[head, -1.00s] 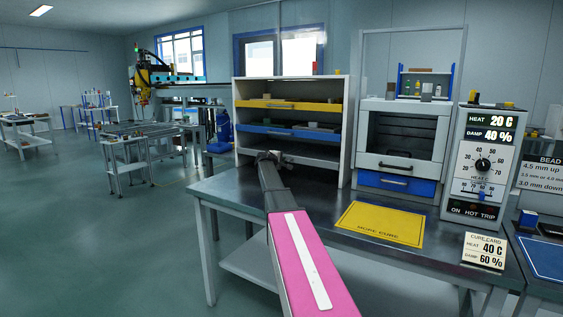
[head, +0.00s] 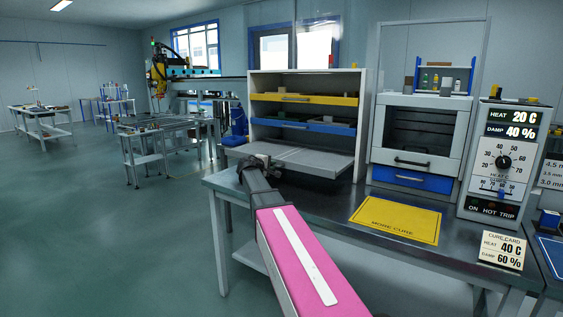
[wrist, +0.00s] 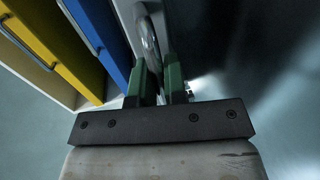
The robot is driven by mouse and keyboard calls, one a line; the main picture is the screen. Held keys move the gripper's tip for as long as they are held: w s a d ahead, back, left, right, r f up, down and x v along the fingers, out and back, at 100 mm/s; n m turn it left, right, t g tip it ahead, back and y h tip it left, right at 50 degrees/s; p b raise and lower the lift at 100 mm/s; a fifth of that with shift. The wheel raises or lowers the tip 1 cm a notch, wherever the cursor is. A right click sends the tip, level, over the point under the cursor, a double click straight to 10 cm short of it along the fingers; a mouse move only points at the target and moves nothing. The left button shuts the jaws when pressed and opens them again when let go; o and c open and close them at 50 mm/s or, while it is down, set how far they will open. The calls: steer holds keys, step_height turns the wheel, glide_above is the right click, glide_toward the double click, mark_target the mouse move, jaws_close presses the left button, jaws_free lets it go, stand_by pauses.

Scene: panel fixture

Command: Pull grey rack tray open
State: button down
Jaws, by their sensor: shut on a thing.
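The grey rack tray (head: 312,160) is the lowest tray of the white rack (head: 362,125). It sticks out well past the rack's front, over the bench edge on the left. My gripper (head: 258,161) is at the front edge of this tray, left of the middle. In the wrist view, my gripper's green fingers (wrist: 160,82) are closed around the tray's handle (wrist: 150,45). The exact contact is partly hidden by the fingers. In the head view my arm covers part of the tray's front.
Above it, a yellow tray (head: 335,99) and a blue tray (head: 340,129) sit in the rack. Right of the rack stands a grey cabinet (head: 450,112) with a blue drawer (head: 424,181). A yellow mat (head: 395,219) lies on the dark bench. Open floor is at left.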

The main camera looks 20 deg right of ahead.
steer(key=f+v, duration=0.1)
steer(key=v, duration=0.5)
steer(key=shift+s+a+f, duration=0.2)
steer(key=shift+s+a, duration=0.1)
steer(key=shift+a, duration=0.1)
steer(key=c, duration=1.2)
jaws_free()
steer(key=v, duration=1)
steer(key=shift+s+a, duration=0.2)
steer(key=shift+a, duration=0.1)
